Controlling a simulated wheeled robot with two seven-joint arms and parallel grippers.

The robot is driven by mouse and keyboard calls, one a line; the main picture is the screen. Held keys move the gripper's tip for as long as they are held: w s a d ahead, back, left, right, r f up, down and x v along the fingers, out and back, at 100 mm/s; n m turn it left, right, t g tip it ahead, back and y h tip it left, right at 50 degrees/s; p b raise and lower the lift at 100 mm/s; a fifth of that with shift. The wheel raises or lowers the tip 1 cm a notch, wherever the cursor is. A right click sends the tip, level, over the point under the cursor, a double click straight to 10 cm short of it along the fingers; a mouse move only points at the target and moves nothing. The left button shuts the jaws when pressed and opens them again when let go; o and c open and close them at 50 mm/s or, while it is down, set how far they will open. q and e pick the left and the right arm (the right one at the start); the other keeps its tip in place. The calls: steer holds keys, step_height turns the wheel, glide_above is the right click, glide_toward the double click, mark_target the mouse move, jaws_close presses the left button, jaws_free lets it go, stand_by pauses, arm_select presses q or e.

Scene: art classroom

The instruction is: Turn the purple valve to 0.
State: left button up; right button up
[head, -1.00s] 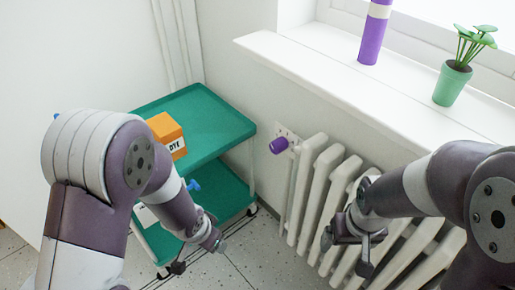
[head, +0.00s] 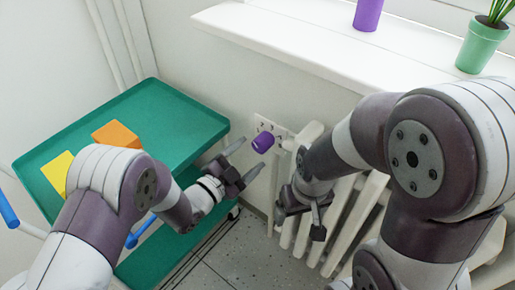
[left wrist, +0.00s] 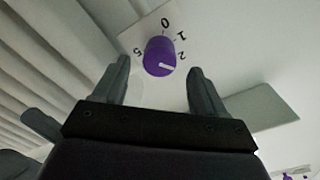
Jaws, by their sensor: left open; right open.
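The purple valve (head: 263,142) sticks out from a white dial plate (head: 270,125) on the wall at the radiator's left end. In the left wrist view the valve (left wrist: 160,56) stands ahead, between my open fingers and apart from them. Its white mark points right, near or just past the 2. The digits 0, 1, 2 and 5 show on the plate (left wrist: 190,20); other digits are hidden. My left gripper (head: 249,161) is open and empty, just left of the valve. My right gripper (head: 300,220) is open and empty, in front of the radiator.
The white radiator (head: 345,205) runs right from the valve, under a white windowsill (head: 285,40) with a purple cylinder (head: 368,14) and a potted plant (head: 482,45). A green trolley (head: 180,112) with an orange box (head: 116,136) and a yellow item (head: 57,172) stands at left.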

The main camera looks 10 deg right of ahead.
mark_target(257, 148)
arm_select(q)
steer(key=b+x, duration=0.1)
steer(key=x, duration=0.4)
steer(key=shift+c, duration=0.3)
steer(key=c, duration=1)
